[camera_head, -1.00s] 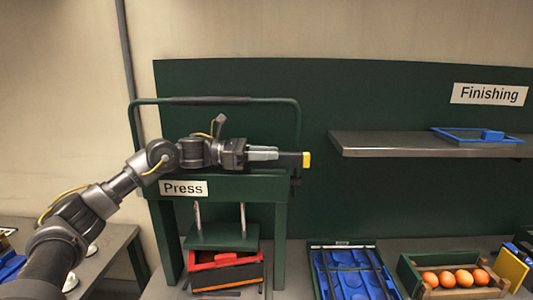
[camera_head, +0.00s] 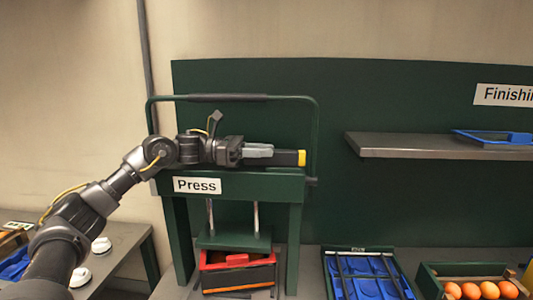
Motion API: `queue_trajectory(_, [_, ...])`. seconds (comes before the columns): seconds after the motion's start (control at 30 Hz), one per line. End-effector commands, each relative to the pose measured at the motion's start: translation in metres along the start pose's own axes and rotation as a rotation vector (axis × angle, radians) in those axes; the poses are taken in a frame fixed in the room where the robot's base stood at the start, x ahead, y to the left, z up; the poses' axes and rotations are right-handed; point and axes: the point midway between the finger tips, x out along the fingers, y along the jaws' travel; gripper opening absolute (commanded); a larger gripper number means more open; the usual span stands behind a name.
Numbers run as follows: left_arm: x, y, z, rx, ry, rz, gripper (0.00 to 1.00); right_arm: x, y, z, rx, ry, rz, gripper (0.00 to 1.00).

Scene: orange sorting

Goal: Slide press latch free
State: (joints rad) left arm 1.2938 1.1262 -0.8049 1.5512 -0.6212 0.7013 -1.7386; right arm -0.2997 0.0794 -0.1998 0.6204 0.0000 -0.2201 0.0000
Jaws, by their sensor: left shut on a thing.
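The green press (camera_head: 262,188) stands left of centre, with a "Press" label on its crossbeam and a tall handle bar (camera_head: 240,97) arching above. The latch (camera_head: 288,157), a dark bar with a yellow end (camera_head: 302,158), lies level just above the crossbeam. Its yellow end is inside the handle's right upright. My left gripper (camera_head: 262,151) comes in from the left and is shut on the latch; its fingers hide the latch's left part. My right gripper is not in view.
A black and red box (camera_head: 238,277) sits under the press plate (camera_head: 233,241). To the right are a blue-lined tray (camera_head: 329,255) and a wooden crate (camera_head: 430,279) of orange balls. A metal shelf (camera_head: 400,146) holds a blue tray (camera_head: 465,135).

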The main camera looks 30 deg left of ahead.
Motion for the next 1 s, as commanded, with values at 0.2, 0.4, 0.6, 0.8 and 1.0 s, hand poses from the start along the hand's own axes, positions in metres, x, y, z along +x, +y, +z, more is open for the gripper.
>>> queue_trajectory(0.2, [0.000, 0.001, 0.001, -0.001, 0.000, 0.000, 0.44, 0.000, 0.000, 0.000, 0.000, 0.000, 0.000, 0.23])
queue_trajectory(0.4, [0.001, 0.000, 0.000, 0.000, 0.000, -0.001, 0.44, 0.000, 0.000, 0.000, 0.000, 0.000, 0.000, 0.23])
queue_trajectory(0.6, [-0.015, 0.001, -0.003, 0.001, 0.000, 0.004, 0.44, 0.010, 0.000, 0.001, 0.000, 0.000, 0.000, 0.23])
queue_trajectory(0.8, [-0.050, 0.001, -0.003, 0.001, -0.002, 0.004, 0.44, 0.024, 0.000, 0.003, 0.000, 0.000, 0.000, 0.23])
queue_trajectory(1.0, [-0.072, 0.001, -0.001, 0.000, -0.001, 0.003, 0.44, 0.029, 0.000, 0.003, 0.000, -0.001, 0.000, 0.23])
